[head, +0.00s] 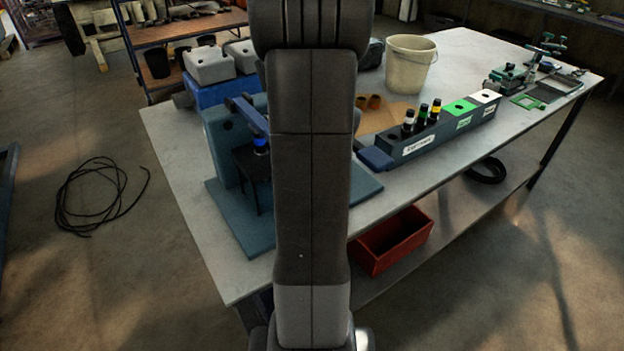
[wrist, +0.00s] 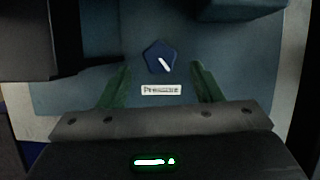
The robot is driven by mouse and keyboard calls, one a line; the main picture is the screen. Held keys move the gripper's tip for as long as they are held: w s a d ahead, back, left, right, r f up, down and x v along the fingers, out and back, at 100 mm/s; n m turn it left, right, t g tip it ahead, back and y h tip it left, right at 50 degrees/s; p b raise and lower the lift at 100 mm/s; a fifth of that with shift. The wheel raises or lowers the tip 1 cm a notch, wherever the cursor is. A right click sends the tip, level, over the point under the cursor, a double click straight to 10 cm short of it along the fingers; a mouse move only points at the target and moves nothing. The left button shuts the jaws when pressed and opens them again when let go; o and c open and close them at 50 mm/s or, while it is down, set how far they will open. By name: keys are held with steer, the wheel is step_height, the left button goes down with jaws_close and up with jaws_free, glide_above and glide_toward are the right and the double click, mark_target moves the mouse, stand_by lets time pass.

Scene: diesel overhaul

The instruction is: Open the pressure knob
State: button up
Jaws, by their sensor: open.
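The pressure knob (wrist: 158,55) is a dark blue, roughly five-sided knob with a white pointer line slanting toward the lower right. A white label reading "Pressure" (wrist: 161,90) sits just below it on a blue-grey plate (wrist: 100,40). My gripper (wrist: 160,66) is open in the wrist view, with one green finger on each side of the knob and a gap on both sides. Nothing is held. In the head view the knob is hidden behind my arm. The blue-grey stand (head: 226,150) shows on the table to the left of my arm.
The metal table (head: 440,60) carries a rack (head: 440,133) with several dark bottles, a beige bucket (head: 411,64) and a small vise (head: 510,76). A red bin (head: 392,240) is on the lower shelf. A black cable (head: 92,195) lies on the floor.

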steer(key=shift+x, duration=2.05)
steer(key=c, duration=1)
